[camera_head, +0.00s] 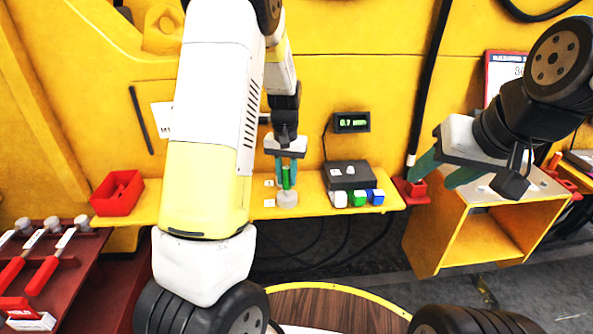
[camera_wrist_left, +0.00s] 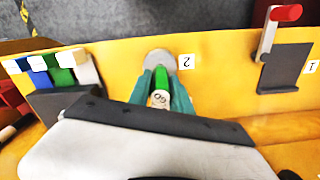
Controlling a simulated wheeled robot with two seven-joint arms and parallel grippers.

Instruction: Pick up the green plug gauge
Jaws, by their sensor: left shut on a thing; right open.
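The green plug gauge (camera_head: 286,177) stands upright at the grey round stand (camera_head: 287,198) on the yellow shelf. In the left wrist view the green plug gauge (camera_wrist_left: 161,79) has a pale end with dark lettering, and the stand (camera_wrist_left: 160,57) is beside a label "2". My left gripper (camera_head: 286,168) has its teal fingers shut on the gauge from above; it also shows in the left wrist view (camera_wrist_left: 162,88). I cannot tell whether the gauge is clear of the stand. My right gripper (camera_head: 444,172) is open and empty, near the yellow box at right.
A dark device (camera_head: 347,175) with white, green and blue blocks stands just right of the stand. A red bin (camera_head: 117,192) is on the shelf's left. A red-handled tool (camera_wrist_left: 284,14) is at spot "1". A yellow open box (camera_head: 480,235) stands at right.

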